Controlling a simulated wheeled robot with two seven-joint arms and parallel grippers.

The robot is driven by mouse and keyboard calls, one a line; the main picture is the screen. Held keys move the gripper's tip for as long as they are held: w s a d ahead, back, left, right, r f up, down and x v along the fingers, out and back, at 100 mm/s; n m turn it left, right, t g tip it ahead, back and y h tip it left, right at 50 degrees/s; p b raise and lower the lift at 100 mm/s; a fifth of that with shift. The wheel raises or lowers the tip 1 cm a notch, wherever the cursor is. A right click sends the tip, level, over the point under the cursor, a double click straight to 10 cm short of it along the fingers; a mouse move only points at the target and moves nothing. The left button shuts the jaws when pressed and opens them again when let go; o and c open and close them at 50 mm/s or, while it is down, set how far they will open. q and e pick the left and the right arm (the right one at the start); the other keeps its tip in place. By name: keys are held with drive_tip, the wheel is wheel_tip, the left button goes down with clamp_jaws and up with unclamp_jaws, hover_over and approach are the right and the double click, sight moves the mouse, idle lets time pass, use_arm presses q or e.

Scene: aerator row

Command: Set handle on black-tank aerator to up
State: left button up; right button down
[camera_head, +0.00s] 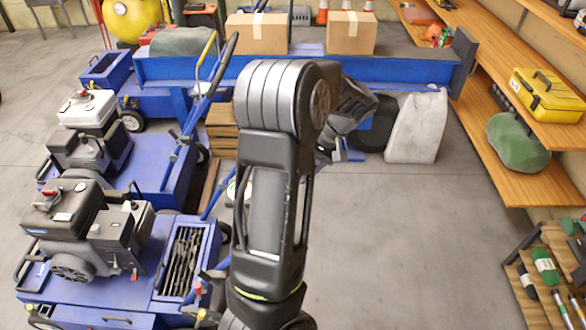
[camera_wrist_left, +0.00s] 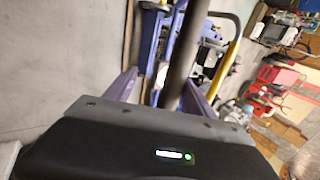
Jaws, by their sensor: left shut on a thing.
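The black-tank aerator (camera_head: 88,215) is the blue machine at the front left of the head view. Its blue handle (camera_head: 213,204) rises at a slant from the right end and goes behind my arm. My left gripper (camera_head: 323,156) is mostly hidden behind its own arm and wrist there. In the left wrist view my left gripper (camera_wrist_left: 160,92) is shut on a dark round bar of the handle (camera_wrist_left: 184,50), which passes between its fingers. The handle's full angle is hidden. My right gripper is not in view.
A second aerator with a white tank (camera_head: 88,108) stands behind, its handle (camera_head: 212,85) raised. A blue trailer bed (camera_head: 400,72) carries cardboard boxes (camera_head: 257,33). A grey-white jug (camera_head: 417,125) stands by it. Wooden shelves (camera_head: 486,130) line the right. The floor at centre right is clear.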

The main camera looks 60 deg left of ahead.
use_arm(q)
drive_tip(key=p+v, duration=0.3)
drive_tip(key=v, duration=0.5)
drive_tip(key=shift+f, duration=0.1)
idle(0.4)
